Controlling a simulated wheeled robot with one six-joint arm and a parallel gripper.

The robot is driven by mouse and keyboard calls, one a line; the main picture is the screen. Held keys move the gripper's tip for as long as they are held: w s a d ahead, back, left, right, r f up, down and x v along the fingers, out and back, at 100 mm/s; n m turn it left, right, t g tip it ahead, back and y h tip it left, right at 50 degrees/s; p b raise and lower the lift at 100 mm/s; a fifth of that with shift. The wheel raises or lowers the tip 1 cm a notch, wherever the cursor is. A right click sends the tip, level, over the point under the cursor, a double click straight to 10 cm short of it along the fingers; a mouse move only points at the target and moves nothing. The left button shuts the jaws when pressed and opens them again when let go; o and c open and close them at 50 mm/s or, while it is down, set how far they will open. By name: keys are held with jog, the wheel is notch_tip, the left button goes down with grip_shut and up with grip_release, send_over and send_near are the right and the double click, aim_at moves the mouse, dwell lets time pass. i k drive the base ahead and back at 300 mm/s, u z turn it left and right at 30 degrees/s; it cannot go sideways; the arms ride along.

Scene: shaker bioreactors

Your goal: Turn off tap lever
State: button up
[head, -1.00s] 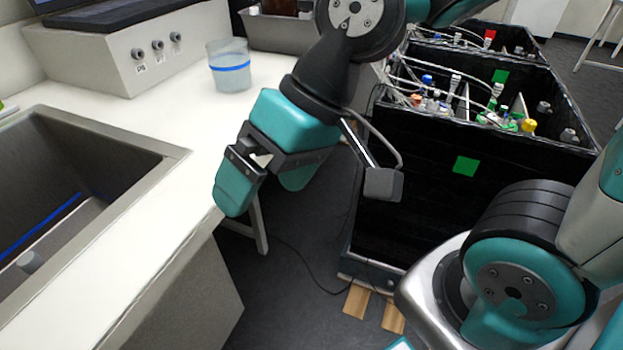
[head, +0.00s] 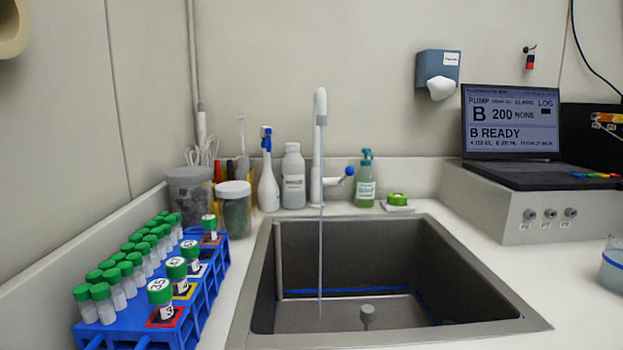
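The white tap (head: 319,150) stands behind the sink in the head view. A thin stream of water (head: 321,250) runs from it down into the sink. Its lever (head: 338,180) sticks out to the right of the tap body and ends in a blue knob (head: 349,171). The sink (head: 485,270) is a dark basin with a grey metal rim. My gripper is not in this view.
A blue rack (head: 205,305) of green-capped tubes stands left of the sink. Bottles and jars crowd left of the tap. A green soap bottle (head: 365,182) stands close right of the lever. A control box with a laptop (head: 511,122) sits at right.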

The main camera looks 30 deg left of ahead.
aim_at(349, 170)
jog(key=u, duration=0.35)
jog(key=k, duration=0.4)
jog(key=u, duration=0.25)
jog(key=i, duration=1.05)
